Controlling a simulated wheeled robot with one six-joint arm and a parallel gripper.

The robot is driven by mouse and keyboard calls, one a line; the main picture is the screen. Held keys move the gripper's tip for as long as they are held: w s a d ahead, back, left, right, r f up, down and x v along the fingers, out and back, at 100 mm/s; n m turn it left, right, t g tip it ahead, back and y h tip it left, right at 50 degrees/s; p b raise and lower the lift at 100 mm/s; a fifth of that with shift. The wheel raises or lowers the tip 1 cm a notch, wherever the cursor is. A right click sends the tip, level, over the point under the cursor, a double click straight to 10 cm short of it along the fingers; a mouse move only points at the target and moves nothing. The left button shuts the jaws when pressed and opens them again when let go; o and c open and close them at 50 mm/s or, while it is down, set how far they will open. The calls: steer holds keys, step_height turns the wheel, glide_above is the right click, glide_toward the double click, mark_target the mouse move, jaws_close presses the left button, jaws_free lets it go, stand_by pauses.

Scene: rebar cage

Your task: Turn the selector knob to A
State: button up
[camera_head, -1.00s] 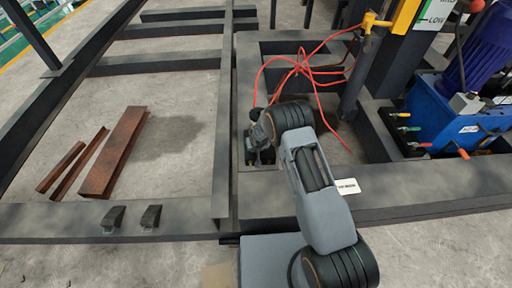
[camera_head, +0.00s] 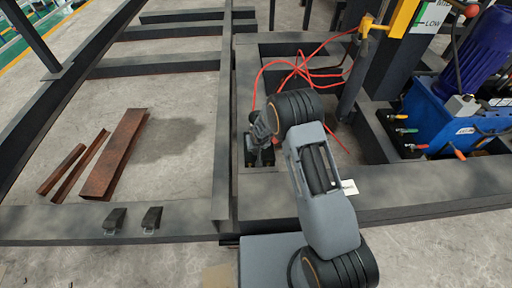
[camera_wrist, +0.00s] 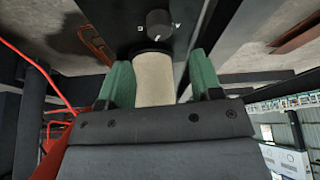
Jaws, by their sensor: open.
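The selector knob (camera_wrist: 160,23) is a round dark knob on a dark panel (camera_wrist: 120,15) at the top of the wrist view. Small white marks sit around it; their letters and the pointer's exact setting are too small to read. My gripper (camera_wrist: 160,60) has two green fingers spread apart, pointing toward the panel, with the knob beyond the tips. A beige cylinder-like piece (camera_wrist: 153,80) shows between the fingers; I cannot tell what it belongs to.
Red cables (camera_head: 300,68) lie loosely behind my arm. A blue pump unit (camera_head: 440,115) with coloured levers stands at the right. Dark steel beams (camera_head: 180,215) surround the area. Rusty steel pieces (camera_head: 115,155) lie on the open floor at the left.

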steer(key=p+v, duration=0.1)
steer(key=v, duration=0.5)
steer(key=shift+r, duration=0.4)
steer(key=shift+s, duration=0.2)
